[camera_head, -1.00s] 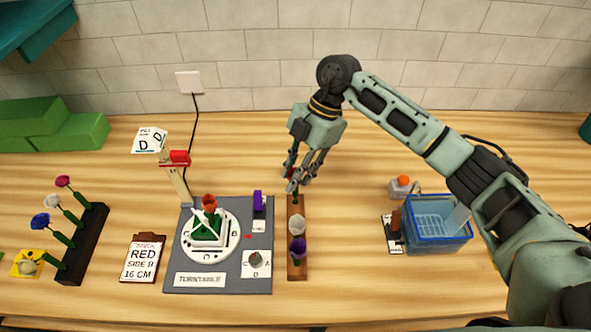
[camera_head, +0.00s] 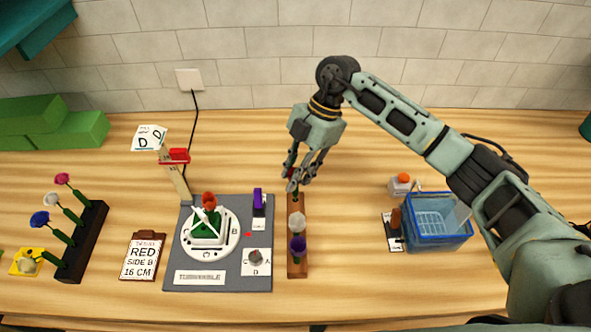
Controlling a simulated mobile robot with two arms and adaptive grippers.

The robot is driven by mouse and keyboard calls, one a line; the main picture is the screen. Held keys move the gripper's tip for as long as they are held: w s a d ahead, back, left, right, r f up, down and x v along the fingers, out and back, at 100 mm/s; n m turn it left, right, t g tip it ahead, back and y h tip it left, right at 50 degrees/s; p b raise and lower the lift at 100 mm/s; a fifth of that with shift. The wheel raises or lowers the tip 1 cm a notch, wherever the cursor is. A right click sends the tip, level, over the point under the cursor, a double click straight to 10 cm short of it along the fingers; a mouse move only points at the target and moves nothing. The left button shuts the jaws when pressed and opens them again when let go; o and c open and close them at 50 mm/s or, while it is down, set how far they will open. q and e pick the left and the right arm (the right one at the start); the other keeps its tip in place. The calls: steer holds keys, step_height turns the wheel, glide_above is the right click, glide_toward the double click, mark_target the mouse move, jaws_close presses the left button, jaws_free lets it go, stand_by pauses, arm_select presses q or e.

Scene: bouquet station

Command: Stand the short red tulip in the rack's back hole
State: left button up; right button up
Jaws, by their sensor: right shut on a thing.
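My right gripper (camera_head: 298,183) is over the back end of the brown wooden rack (camera_head: 297,265), pointing down. It is shut on the short red tulip (camera_head: 291,173), whose red head shows only in part between the fingers. A bit of green stem (camera_head: 296,197) shows below the fingertips, at the rack's back end. The back hole is hidden, and I cannot tell how far the stem is in it. A white flower (camera_head: 296,222) and a purple flower (camera_head: 297,244) stand in the rack nearer the front. My left gripper is not in view.
Left of the rack is a grey turntable board (camera_head: 183,268) with a red-orange flower (camera_head: 208,199) on its disc. A dark rack (camera_head: 90,243) with several flowers stands far left.

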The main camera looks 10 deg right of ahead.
steer(key=shift+f, duration=0.35)
stand_by(0.6)
stand_by(0.6)
steer(key=o, duration=0.8)
steer(key=p+v, duration=0.4)
steer(key=v, duration=0.2)
steer(key=shift+d+r, duration=0.1)
steer(key=shift+r, duration=0.15)
stand_by(1.1)
steer(key=shift+o, duration=0.2)
steer(key=shift+w, duration=0.1)
